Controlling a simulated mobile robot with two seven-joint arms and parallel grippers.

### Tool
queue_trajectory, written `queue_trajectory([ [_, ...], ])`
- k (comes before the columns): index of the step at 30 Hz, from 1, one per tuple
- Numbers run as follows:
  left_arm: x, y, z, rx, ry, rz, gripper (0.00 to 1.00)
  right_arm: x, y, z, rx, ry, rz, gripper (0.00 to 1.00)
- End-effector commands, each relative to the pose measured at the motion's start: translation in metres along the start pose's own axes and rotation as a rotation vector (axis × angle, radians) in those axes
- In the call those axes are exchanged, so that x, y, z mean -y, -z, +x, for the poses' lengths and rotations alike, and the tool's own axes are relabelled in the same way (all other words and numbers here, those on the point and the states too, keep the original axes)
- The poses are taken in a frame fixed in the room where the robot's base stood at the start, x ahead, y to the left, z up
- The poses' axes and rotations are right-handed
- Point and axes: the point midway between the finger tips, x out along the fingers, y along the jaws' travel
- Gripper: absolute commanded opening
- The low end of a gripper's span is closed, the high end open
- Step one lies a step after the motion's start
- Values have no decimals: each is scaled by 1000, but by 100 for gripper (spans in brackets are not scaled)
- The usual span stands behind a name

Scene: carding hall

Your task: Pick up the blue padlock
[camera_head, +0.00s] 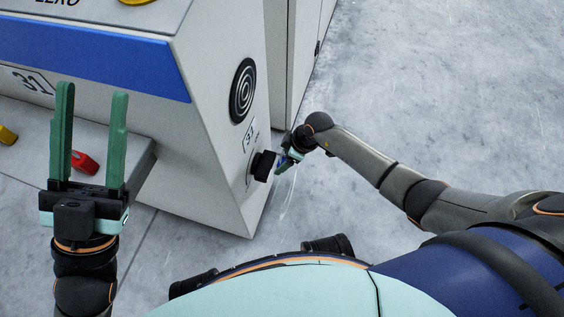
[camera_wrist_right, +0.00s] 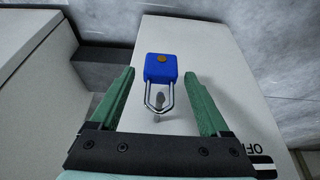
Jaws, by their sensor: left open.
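In the right wrist view the blue padlock (camera_wrist_right: 161,68) shows against a pale panel face. It has a brass-coloured disc, and its silver shackle points toward my gripper around a small grey piece. My right gripper (camera_wrist_right: 160,74) is open, with one green finger on each side of the padlock and visible gaps between. In the head view my right gripper (camera_head: 287,157) is small and partly hidden beside the machine; I cannot clearly make out the padlock there. My left gripper (camera_head: 92,90) is open and empty, fingers pointing up the picture.
A grey machine cabinet (camera_head: 210,170) with a blue stripe fills the left. Its side bears a round black grille (camera_head: 243,90) and a black knob (camera_head: 264,166). A red piece (camera_head: 85,162) and a yellow piece (camera_head: 8,135) are at left. Concrete floor (camera_head: 450,80) is clear at right.

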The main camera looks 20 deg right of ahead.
Motion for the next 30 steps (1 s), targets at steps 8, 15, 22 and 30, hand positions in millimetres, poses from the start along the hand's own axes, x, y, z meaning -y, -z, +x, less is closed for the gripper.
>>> queue_trajectory([
  [8,0,1,0,-2,2,-2,50,0,0,0,0,1,0,47],
  [15,0,1,0,-3,2,-1,50,0,0,0,1,1,1,20],
  [22,0,0,-1,-2,-4,2,50,0,-1,0,1,1,1,0],
  [30,0,0,-1,-1,-6,4,50,0,-1,0,1,1,1,0],
])
